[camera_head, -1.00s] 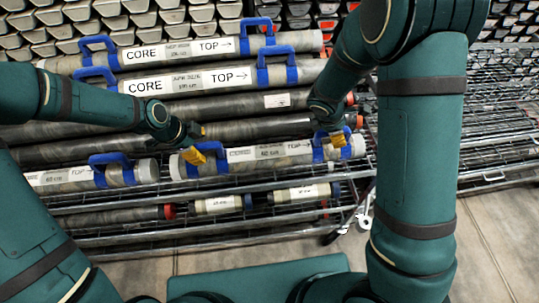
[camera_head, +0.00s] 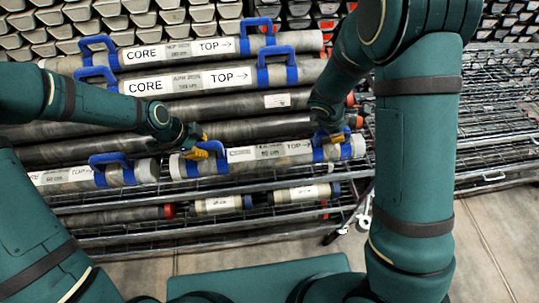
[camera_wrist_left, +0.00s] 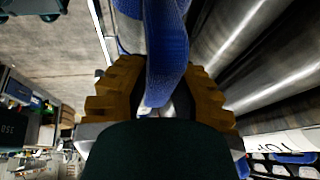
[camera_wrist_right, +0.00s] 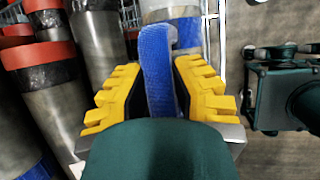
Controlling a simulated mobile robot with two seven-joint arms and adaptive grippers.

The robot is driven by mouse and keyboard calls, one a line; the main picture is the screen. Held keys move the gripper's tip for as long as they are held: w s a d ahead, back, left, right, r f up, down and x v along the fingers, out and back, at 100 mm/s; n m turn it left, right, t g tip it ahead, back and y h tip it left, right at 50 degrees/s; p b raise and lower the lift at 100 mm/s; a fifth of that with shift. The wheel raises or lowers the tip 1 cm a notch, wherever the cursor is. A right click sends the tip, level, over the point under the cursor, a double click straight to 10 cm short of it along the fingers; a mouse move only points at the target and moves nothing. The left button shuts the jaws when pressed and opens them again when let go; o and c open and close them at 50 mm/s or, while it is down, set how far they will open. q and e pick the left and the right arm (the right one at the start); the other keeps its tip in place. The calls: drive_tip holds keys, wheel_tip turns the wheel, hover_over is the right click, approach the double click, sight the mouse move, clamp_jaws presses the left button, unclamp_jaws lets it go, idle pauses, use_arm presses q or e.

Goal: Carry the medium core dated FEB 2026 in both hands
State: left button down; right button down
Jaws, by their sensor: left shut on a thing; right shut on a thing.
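A medium core (camera_head: 270,152) with a white label and blue strap handles lies on the front of the wire rack. The label shows CORE and TOP with an arrow; its date is too small to read. My left gripper (camera_head: 197,148) is shut on the blue handle at its left end, and the blue strap (camera_wrist_left: 165,50) runs between the yellow fingers in the left wrist view. My right gripper (camera_head: 335,138) is shut on the blue handle at its right end; that strap (camera_wrist_right: 158,70) stands between the fingers in the right wrist view.
Another short core (camera_head: 65,180) lies just left on the same level. Two long labelled cores (camera_head: 185,83) and bare pipes lie behind. Smaller cores (camera_head: 218,204) lie on a lower level. The wire rack (camera_head: 250,235) has its front edge near me; floor shows in front.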

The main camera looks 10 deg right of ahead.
use_arm(q)
drive_tip(key=shift+r, duration=0.15)
use_arm(e)
drive_tip(key=shift+r, duration=0.15)
